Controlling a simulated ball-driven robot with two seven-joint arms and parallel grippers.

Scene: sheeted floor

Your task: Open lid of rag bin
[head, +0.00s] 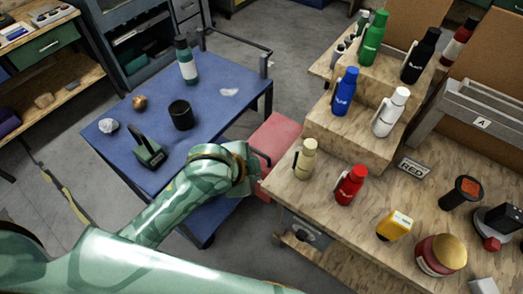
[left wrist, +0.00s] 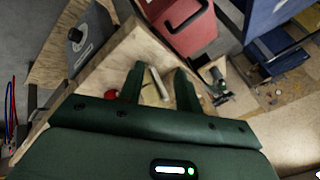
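A red bin with a dark handle (head: 274,143) stands between the blue cart and the wooden bench; I take it for the rag bin, and its lid looks shut. In the left wrist view the red bin (left wrist: 180,24) is at the top, beyond the fingertips, with its dark handle on the lid. My left gripper (left wrist: 158,80) is open, its two dark green fingers apart. In the head view the wrist end of my left arm is beside the bin's near left side, and its fingers cannot be made out. My right gripper is not in view.
A cream bottle (head: 305,160) and red bottle (head: 350,185) stand near the wooden bench's (head: 300,198) edge, close to my left wrist. The blue cart (head: 218,98) holds a black cup (head: 181,114) and other items. Grey floor shows behind the bin.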

